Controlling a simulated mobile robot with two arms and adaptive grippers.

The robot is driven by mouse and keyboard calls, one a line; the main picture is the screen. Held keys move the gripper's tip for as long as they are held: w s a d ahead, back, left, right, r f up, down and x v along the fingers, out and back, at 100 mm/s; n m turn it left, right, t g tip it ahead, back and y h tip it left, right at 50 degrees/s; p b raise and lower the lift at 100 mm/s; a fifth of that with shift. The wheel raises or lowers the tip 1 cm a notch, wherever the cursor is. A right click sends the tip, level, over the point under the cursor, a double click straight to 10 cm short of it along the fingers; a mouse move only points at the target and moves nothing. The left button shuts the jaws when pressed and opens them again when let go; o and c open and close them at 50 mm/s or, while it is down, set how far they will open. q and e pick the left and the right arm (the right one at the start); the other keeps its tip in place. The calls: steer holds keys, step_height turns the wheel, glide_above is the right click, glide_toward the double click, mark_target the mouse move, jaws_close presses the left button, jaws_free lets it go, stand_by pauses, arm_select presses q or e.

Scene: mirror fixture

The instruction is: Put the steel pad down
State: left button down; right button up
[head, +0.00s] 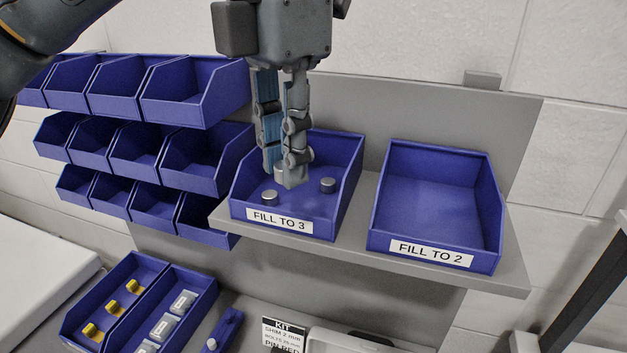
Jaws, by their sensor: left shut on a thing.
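My left gripper (287,170) reaches straight down into the blue bin labelled "FILL TO 3" (349,200). Its fingers are shut on a steel pad (279,173), mostly hidden between the fingertips. I cannot tell whether the held pad touches the bin floor. Two other round steel pads are in the same bin: one (270,197) in front and left of the fingertips, one (328,185) to their right. My right gripper is not in view.
An empty blue bin labelled "FILL TO 2" (483,250) stands to the right on the grey shelf (345,254). Rows of empty blue bins (190,98) hang at left. Below are blue trays (195,320) with yellow pieces and labelled grey blocks, and a kit card (284,335).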

arm_select(q)
steer(key=w, duration=0.1)
steer(key=w+d+f+p, duration=0.1)
steer(key=w, duration=0.1)
steer(key=w+f, duration=0.1)
steer(key=shift+w+d, duration=0.2)
steer(key=shift+d, duration=0.1)
steer(key=p, duration=0.1)
glide_above(315, 212)
steer(key=f, duration=0.4)
steer(key=shift+s+a+f, duration=0.1)
steer(key=shift+s+f, duration=0.2)
steer(key=shift+f, duration=0.1)
steer(key=shift+w+f+p, duration=0.15)
steer(key=shift+f+p, duration=0.05)
steer(key=shift+p, duration=0.1)
step_height(315, 212, down, 3)
steer(key=shift+w+r+p, duration=0.1)
steer(key=shift+w+p, duration=0.05)
steer(key=shift+p, duration=0.95)
steer(key=shift+f, duration=0.3)
steer(key=shift+f, duration=0.1)
